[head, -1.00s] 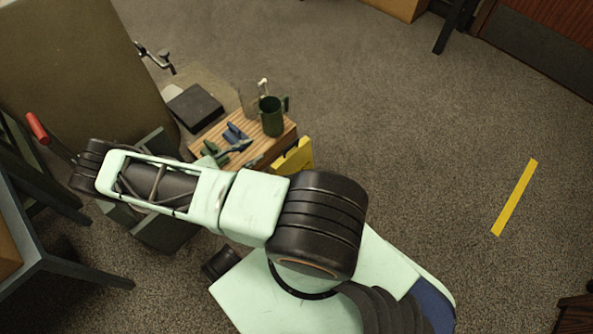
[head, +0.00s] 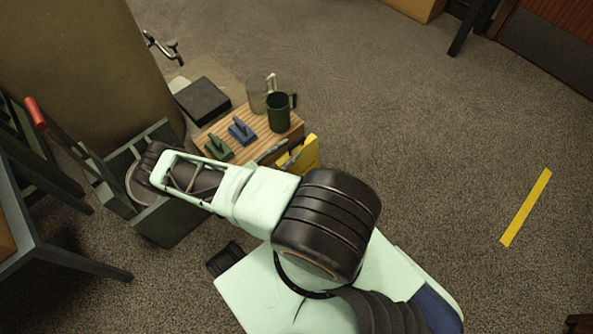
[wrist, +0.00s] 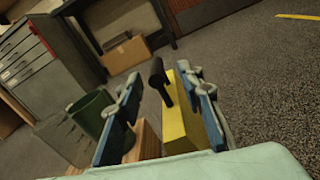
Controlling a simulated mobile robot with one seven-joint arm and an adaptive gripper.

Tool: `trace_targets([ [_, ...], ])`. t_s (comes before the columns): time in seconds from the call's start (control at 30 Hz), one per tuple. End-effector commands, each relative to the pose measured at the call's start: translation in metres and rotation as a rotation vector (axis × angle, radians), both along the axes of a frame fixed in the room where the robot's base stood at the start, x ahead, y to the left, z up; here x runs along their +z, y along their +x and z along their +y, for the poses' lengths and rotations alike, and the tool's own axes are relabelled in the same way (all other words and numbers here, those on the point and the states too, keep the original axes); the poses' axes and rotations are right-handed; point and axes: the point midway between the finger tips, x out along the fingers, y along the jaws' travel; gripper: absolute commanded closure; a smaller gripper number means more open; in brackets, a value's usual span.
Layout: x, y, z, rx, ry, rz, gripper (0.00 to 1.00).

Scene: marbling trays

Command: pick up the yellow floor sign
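The yellow floor sign (head: 311,150) stands by the right side of the wooden-topped stand in the head view, partly hidden by my arm. In the wrist view the sign (wrist: 174,122) shows as a yellow slab with a black piece at its upper left. My gripper (wrist: 163,82) is open, its two blue fingers on either side of the sign. The sign is nearer the right finger, and a clear gap shows on the left. I cannot tell whether the right finger touches it. In the head view my arm mostly hides the gripper.
The wooden top (head: 225,125) holds a dark green mug (head: 280,112), a clear jug (head: 259,93), and blue (head: 242,130) and green (head: 219,147) handled tools. A grey open box (head: 175,225) stands left. A yellow strip (head: 525,208) marks the open carpet at right.

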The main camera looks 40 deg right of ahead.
Motion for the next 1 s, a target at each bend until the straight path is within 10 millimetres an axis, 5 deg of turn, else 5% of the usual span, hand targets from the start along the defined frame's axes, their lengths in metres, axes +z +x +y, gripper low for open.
trace_targets([
  [0.23,0.000,0.007,-0.034,-0.002,0.000,-0.002,0.66],
  [0.53,0.001,0.007,-0.038,0.000,0.000,-0.002,0.67],
  [0.83,0.001,0.007,-0.038,0.000,0.000,-0.002,1.00],
  [1.0,0.001,0.007,-0.038,0.000,0.000,-0.001,1.00],
])
